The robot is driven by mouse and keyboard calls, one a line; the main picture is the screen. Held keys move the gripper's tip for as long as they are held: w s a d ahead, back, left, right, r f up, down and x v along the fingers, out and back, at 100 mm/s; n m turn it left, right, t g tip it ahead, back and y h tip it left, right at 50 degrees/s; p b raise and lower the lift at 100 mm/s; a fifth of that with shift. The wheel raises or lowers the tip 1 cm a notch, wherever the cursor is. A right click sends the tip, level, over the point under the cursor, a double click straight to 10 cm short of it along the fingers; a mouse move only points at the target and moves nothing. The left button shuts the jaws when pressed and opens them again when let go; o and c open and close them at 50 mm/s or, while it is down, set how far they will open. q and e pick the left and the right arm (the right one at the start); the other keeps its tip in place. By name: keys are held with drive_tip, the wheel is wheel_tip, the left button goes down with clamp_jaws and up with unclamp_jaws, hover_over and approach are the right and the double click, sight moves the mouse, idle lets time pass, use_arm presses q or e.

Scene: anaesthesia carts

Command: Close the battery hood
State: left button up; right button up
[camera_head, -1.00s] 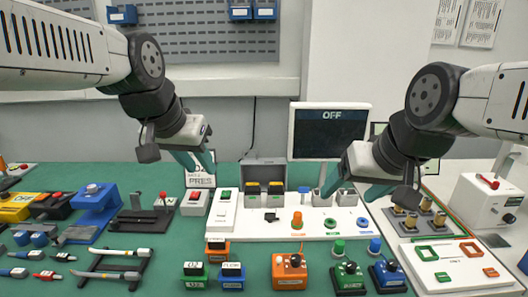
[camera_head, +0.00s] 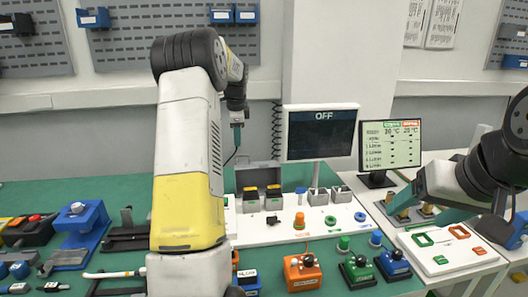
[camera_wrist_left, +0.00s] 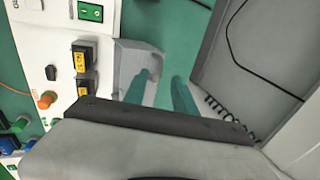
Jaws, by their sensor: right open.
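The grey battery hood (camera_head: 257,171) stands raised behind two black batteries with yellow labels (camera_head: 262,191) on the white panel. It also shows in the left wrist view (camera_wrist_left: 128,60), beside the batteries (camera_wrist_left: 84,70). My left gripper (camera_head: 237,133) is above and behind the hood, pointing down. In the left wrist view its two teal fingers (camera_wrist_left: 163,82) are apart with nothing between them. One finger overlaps the hood's edge in that view; I cannot tell whether it touches. My right gripper (camera_head: 436,202) is open and empty at the right, near metal cylinders.
An OFF screen (camera_head: 321,133) stands right of the hood. Orange, green and blue knobbed boxes (camera_head: 302,271) stand in front. The green mat behind the hood is clear. My left arm hides part of the table.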

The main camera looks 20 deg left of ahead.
use_arm(q)
hover_over(239, 164)
drive_tip(key=f, duration=0.7)
drive_tip(key=shift+s+f, duration=0.25)
drive_tip(key=shift+s, duration=0.15)
drive_tip(key=shift+d, duration=0.1)
clamp_jaws()
drive_tip(key=shift+r, duration=0.1)
drive_tip(key=shift+w+r, duration=0.1)
drive_tip(key=shift+r, duration=0.05)
idle(0.6)
